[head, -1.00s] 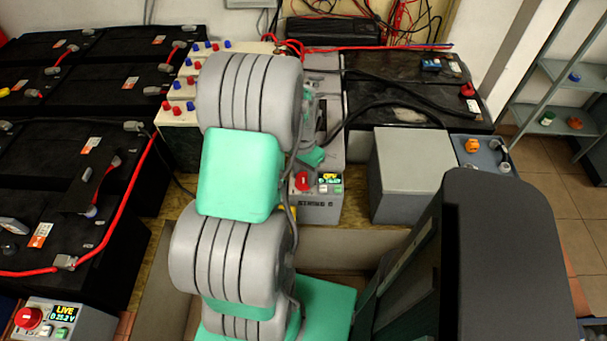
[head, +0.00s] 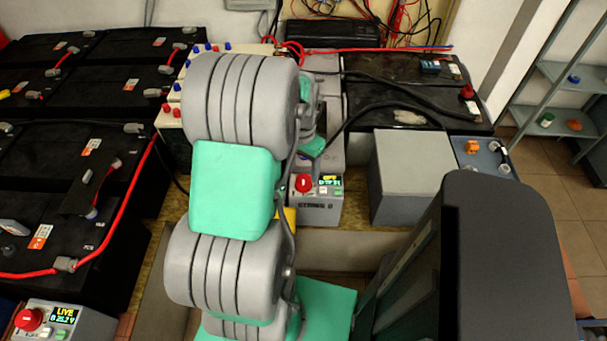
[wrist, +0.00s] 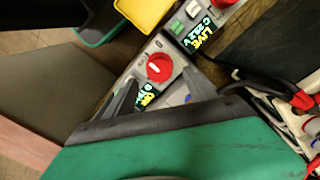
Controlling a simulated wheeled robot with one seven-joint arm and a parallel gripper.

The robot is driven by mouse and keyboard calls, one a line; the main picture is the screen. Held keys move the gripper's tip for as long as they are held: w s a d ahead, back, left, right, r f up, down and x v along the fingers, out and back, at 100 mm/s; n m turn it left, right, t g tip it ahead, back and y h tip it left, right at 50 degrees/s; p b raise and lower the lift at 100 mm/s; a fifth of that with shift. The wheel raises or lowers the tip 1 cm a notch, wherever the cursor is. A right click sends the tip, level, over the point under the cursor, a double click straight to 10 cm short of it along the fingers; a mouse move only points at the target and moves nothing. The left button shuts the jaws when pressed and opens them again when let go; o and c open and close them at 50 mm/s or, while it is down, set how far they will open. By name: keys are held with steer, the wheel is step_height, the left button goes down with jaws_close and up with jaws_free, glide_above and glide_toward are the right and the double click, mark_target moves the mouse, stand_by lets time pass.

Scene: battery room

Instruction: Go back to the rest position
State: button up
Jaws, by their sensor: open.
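My gripper (wrist: 160,92) is open and empty in the wrist view. Its two grey fingers point toward a grey control box with a red knob (wrist: 159,67) and a lit display, apart from it as far as I can tell. In the head view my arm's thick grey and green links fill the middle, and the fingertips are hidden behind them. The control box (head: 318,212), with its red knob and an OFF display, stands just right of the arm.
Black batteries (head: 60,150) with red cables fill the left. A LIVE control box (head: 85,325) stands at the bottom left. A plain grey box (head: 412,165) and a black battery (head: 400,95) are right of the arm. A metal shelf (head: 560,75) stands at the far right.

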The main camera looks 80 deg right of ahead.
step_height(320, 180, up, 3)
steer(key=shift+r, duration=0.2)
